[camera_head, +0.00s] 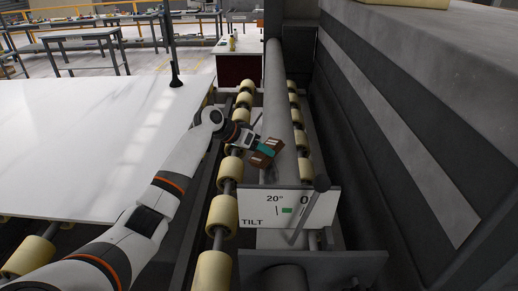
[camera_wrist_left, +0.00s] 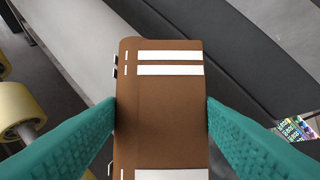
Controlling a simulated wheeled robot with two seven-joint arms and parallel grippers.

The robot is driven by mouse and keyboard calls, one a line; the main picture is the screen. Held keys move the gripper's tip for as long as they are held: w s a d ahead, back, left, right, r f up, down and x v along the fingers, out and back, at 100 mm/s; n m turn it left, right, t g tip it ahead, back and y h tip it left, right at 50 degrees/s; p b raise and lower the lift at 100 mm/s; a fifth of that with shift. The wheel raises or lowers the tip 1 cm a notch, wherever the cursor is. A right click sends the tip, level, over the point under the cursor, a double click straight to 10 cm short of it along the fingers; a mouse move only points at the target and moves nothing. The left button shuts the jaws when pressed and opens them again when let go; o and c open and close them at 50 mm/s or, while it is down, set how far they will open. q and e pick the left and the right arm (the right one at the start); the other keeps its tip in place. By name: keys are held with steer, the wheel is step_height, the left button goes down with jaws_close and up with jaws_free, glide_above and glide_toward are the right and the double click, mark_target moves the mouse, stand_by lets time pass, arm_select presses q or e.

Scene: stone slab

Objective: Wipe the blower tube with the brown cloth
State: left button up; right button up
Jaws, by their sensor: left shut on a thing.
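My left gripper (camera_head: 265,150) is shut on the brown cloth (camera_head: 262,160), beside the long grey blower tube (camera_head: 277,85). In the left wrist view the cloth (camera_wrist_left: 160,115) is a folded brown block with white stripes, held between the two teal fingers (camera_wrist_left: 161,115). The tube (camera_wrist_left: 75,40) shows there as a light grey band running diagonally behind the cloth. I cannot tell whether the cloth touches the tube. The part of the tube behind the cloth is hidden. My right gripper is not in view.
Rows of cream rollers (camera_head: 223,211) flank the tube. A white "20° TILT" panel (camera_head: 264,207) and a lever (camera_head: 310,207) stand at its near end. A white slab (camera_head: 90,140) lies left. A dark machine wall (camera_head: 400,130) closes off the right. Workbenches stand behind.

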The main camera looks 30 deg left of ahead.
arm_select(q)
steer(key=shift+d+f, duration=0.15)
steer(key=shift+f, duration=0.25)
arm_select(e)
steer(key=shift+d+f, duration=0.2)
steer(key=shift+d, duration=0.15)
arm_select(q)
steer(key=shift+w+d+f+b, duration=0.15)
steer(key=shift+d+f+b, duration=0.1)
steer(key=shift+f+b, duration=0.15)
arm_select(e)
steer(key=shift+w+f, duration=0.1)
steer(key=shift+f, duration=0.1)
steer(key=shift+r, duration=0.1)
